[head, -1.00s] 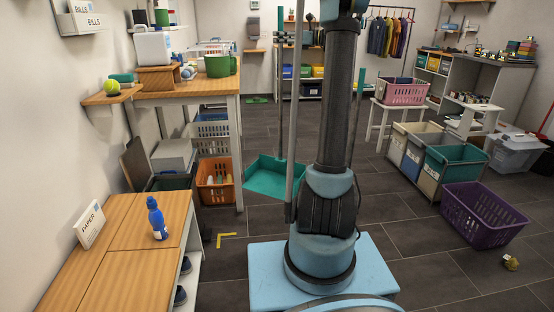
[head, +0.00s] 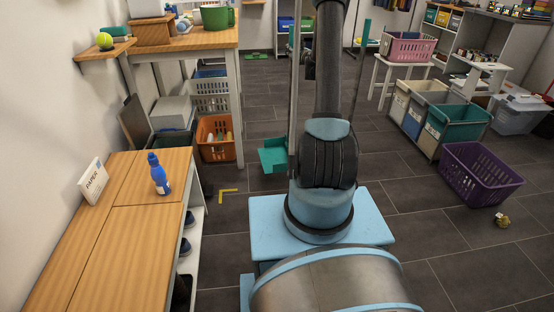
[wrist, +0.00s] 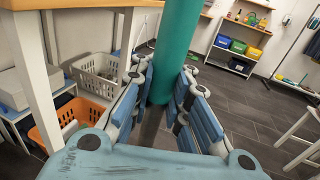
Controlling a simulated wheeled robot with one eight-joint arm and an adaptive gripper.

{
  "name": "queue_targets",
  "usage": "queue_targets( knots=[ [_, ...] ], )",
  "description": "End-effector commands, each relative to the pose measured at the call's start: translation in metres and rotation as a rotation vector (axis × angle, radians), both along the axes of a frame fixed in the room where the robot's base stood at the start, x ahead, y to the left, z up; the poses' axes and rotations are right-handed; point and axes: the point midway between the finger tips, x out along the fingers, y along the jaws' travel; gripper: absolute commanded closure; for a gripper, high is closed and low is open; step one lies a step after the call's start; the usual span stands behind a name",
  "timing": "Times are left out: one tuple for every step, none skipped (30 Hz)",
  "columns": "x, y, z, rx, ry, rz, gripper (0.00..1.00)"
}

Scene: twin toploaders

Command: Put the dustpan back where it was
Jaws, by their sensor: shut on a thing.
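The teal dustpan (head: 272,157) shows in the head view just left of my arm's base, low over the dark floor. My arm hides its right part, and I cannot tell whether it touches the floor. In the wrist view a thick upright teal handle (wrist: 178,45) stands between the two blue padded fingers of my gripper (wrist: 165,82), which is shut on it. A yellow corner mark (head: 229,193) lies on the floor left of the dustpan, apart from it.
A wooden bench (head: 125,228) with a blue bottle (head: 159,175) is at left. An orange basket (head: 216,138) sits under the table behind. A purple basket (head: 480,176) and sorting bins (head: 456,126) stand at right. Floor around the yellow mark is clear.

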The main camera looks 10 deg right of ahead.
Motion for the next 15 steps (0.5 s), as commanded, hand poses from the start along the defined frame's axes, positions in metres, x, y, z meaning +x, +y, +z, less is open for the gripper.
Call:
queue_targets(
  knots=[
    [0.001, -0.003, -0.010, 0.002, 0.000, -0.028, 1.00],
    [0.001, -0.006, -0.015, 0.002, -0.001, -0.044, 1.00],
    [0.001, -0.008, -0.021, 0.003, -0.001, -0.062, 1.00],
    [0.001, -0.010, -0.025, 0.003, -0.001, -0.075, 1.00],
    [0.001, -0.012, -0.028, 0.002, -0.001, -0.085, 1.00],
    [0.001, -0.013, -0.031, 0.002, -0.001, -0.095, 1.00],
    [0.001, -0.014, -0.032, 0.003, -0.002, -0.102, 1.00],
    [0.001, -0.015, -0.034, 0.003, -0.002, -0.106, 1.00],
    [0.001, -0.016, -0.035, 0.003, -0.002, -0.110, 1.00],
    [0.001, -0.016, -0.036, 0.003, -0.002, -0.111, 1.00],
    [0.000, -0.016, -0.036, 0.003, -0.002, -0.112, 1.00],
    [0.001, -0.016, -0.038, 0.003, -0.002, -0.113, 1.00],
    [0.001, -0.016, -0.039, 0.003, -0.002, -0.113, 1.00],
    [0.001, -0.016, -0.042, 0.003, -0.002, -0.112, 1.00],
    [0.001, -0.016, -0.046, 0.003, -0.002, -0.112, 1.00]
  ],
)
